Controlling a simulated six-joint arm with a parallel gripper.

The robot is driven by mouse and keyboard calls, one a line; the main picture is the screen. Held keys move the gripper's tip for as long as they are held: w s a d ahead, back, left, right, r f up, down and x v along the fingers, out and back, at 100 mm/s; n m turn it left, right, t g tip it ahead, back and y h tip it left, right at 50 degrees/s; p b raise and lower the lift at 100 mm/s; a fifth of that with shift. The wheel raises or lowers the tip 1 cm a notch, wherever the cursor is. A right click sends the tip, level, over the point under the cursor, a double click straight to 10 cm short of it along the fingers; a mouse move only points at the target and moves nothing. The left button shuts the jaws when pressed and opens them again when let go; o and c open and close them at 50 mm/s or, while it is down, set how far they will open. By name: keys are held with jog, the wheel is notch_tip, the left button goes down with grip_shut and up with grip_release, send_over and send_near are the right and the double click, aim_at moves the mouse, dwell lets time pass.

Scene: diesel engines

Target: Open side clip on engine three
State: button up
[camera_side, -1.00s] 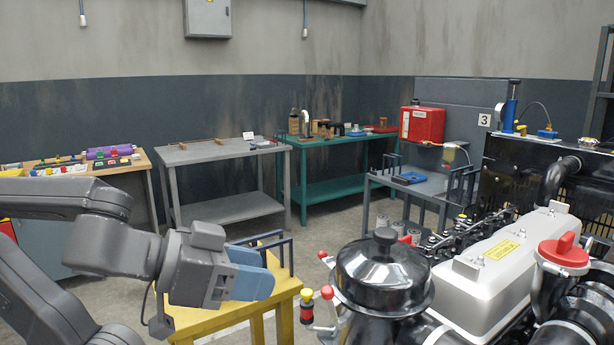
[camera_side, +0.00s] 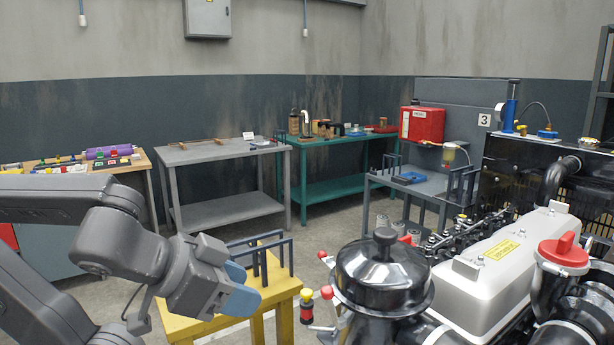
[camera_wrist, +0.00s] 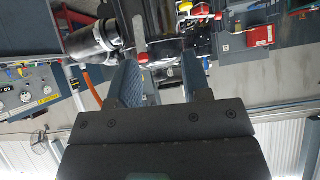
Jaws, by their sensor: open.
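The engine (camera_side: 497,262) fills the right foreground of the side view, with a black domed air cleaner (camera_side: 384,272) at its near left end. A number 3 sign (camera_side: 483,119) hangs behind it. Red-knobbed levers (camera_side: 327,292) stick out at the engine's left side; I cannot tell which part is the side clip. My gripper (camera_side: 240,288) is left of the engine, apart from it, tilted downward, open and empty. In the wrist view my gripper (camera_wrist: 161,78) shows two spread fingers, with a red-tipped lever (camera_wrist: 143,57) seen between them beyond the tips.
A yellow stand (camera_side: 265,300) with dark upright frames is just behind my gripper. A red-and-yellow knob piece (camera_side: 306,306) is between the stand and the engine. A grey cart (camera_side: 420,186), a grey bench (camera_side: 215,152) and a green bench (camera_side: 335,140) stand farther back.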

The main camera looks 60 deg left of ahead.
notch_tip(320, 180, down, 3)
jog(key=a+g, duration=0.2)
jog(key=g, duration=0.1)
notch_tip(320, 180, up, 11)
jog(key=n+g, duration=0.1)
jog(key=g, duration=0.4)
send_over(330, 287)
jog(key=s, duration=0.1)
jog(key=shift+d, duration=0.1)
jog(key=x, duration=0.5)
jog(key=shift+f, duration=0.2)
jog(key=v, duration=0.9)
jog(key=s+a+f+t, duration=0.2)
jog(key=s+a+f, duration=0.2)
jog(key=f, duration=0.4)
jog(key=s+a+f+t, duration=0.1)
jog(key=s+a+f, duration=0.3)
jog(key=f, duration=0.5)
jog(key=w+a+r+n+g+h, duration=0.1)
jog(key=w+a+r, duration=0.4)
jog(key=w+r, duration=0.2)
jog(key=w+a+r+n+g+h, duration=0.1)
jog(key=w+a+r+h, duration=0.1)
jog(key=w+a+r, duration=0.4)
jog(key=w+r, duration=0.1)
jog(key=w, duration=0.4)
jog(key=shift+w+n+g, duration=0.15)
jog(key=shift+n+g, duration=0.15)
